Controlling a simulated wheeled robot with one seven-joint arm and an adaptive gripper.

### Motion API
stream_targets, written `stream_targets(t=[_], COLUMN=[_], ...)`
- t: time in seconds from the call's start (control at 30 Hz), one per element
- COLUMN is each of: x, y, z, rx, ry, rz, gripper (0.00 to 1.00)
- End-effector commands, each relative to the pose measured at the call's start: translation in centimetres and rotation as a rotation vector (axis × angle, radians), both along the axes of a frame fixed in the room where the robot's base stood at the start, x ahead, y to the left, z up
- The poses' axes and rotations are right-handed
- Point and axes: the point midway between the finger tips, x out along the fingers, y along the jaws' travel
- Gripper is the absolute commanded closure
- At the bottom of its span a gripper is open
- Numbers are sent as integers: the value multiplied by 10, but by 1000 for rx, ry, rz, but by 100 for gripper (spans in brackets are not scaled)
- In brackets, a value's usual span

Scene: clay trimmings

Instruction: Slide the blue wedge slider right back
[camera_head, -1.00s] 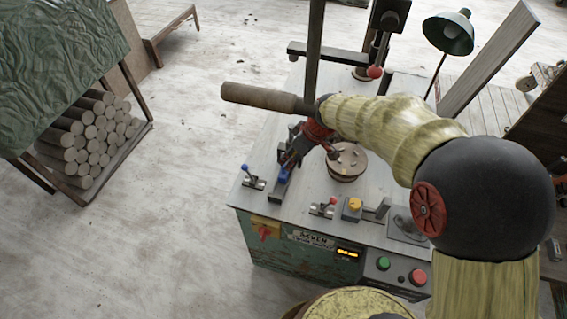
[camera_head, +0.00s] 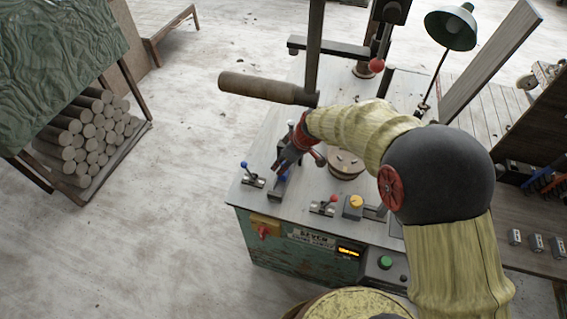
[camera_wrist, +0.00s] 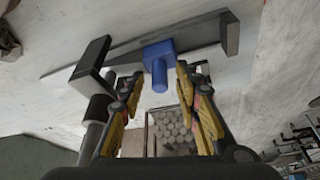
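The blue wedge slider (camera_wrist: 159,61) is a blue block with a round knob, seated on a grey rail (camera_wrist: 128,61) in the wrist view. In the head view the blue slider (camera_head: 283,178) is small and partly covered by my gripper (camera_head: 280,169). My gripper is open in the wrist view (camera_wrist: 157,82), with one finger on each side of the blue knob. I see gaps between knob and fingers. Whether either fingertip touches the block is unclear.
A blue-knobbed lever (camera_head: 252,180) stands left of the rail and a red-knobbed lever (camera_head: 324,207) right of it. A yellow button (camera_head: 354,203), a round turntable (camera_head: 346,163) and a dark upright post (camera_head: 314,45) are also on the machine. Stacked clay rolls (camera_head: 90,140) stand far left.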

Motion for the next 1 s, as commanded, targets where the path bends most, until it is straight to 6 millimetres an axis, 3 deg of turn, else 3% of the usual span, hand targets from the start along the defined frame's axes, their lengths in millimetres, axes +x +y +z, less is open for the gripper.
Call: stream_targets(t=[0.57,1.0], x=[0,0], y=[0,0], z=[0,0], rx=[0,0], ry=[0,0], rz=[0,0], gripper=[100,100])
